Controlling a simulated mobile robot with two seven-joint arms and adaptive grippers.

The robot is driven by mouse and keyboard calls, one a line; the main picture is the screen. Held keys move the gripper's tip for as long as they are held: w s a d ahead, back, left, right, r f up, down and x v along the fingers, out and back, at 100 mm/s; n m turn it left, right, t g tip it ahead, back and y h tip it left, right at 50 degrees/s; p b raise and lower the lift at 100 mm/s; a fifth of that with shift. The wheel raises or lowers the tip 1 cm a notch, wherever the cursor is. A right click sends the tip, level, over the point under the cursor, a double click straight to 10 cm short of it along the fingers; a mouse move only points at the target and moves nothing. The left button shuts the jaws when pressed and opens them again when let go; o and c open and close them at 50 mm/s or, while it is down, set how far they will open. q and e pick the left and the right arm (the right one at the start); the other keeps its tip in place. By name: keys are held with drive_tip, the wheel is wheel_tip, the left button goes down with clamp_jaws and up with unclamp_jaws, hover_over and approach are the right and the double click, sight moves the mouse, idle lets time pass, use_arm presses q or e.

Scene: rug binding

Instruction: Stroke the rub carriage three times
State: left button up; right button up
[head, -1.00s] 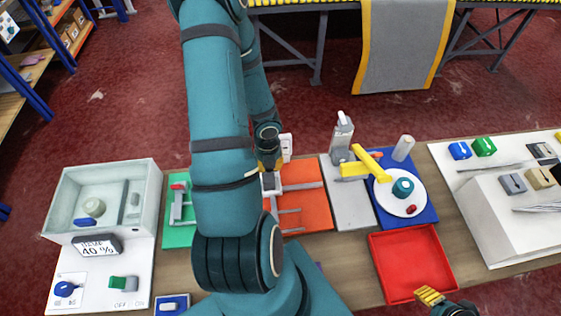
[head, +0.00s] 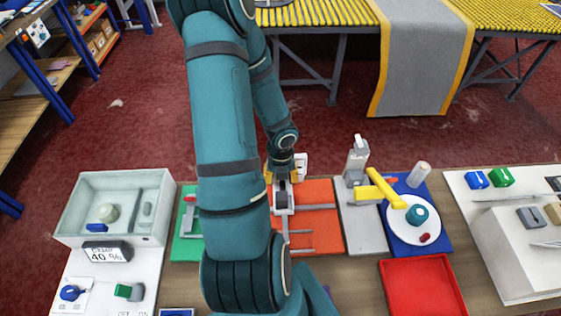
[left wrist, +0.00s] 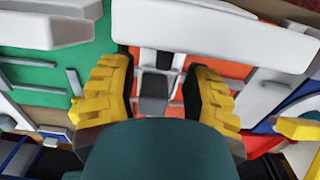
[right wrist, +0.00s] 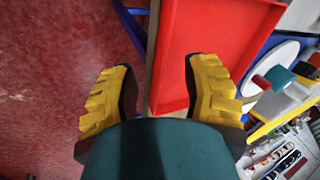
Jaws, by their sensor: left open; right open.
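The rub carriage appears to be the grey and white block (head: 284,200) on the orange board (head: 318,215) with grey rails, at the centre of the bench. My left gripper (head: 281,174) is over its far end, partly hidden by my arm. In the left wrist view the open yellow fingers (left wrist: 165,95) stand on either side of a grey block with a dark top (left wrist: 155,85), with gaps visible. A wide white bar (left wrist: 220,35) lies beyond them.
A green board (head: 186,245) and pale bin (head: 70,236) lie left. The red tray (head: 395,270) is at front right.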

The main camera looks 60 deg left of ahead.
sight(283, 183)
use_arm(q)
wheel_tip(283, 183, up, 8)
drive_tip(key=shift+r, duration=0.2)
idle(0.3)
drive_tip(key=f, duration=0.2)
drive_tip(key=f+p, duration=0.1)
drive_tip(key=f, duration=0.5)
drive_tip(key=shift+w+d+p, duration=0.2)
drive_tip(key=shift+w+p, duration=0.05)
drive_tip(key=shift+p, duration=0.05)
drive_tip(key=shift+a+f+b, duration=0.1)
drive_tip(key=shift+f+b, duration=1.45)
drive_tip(key=shift+f, duration=0.8)
drive_tip(key=shift+o, duration=0.2)
clamp_jaws()
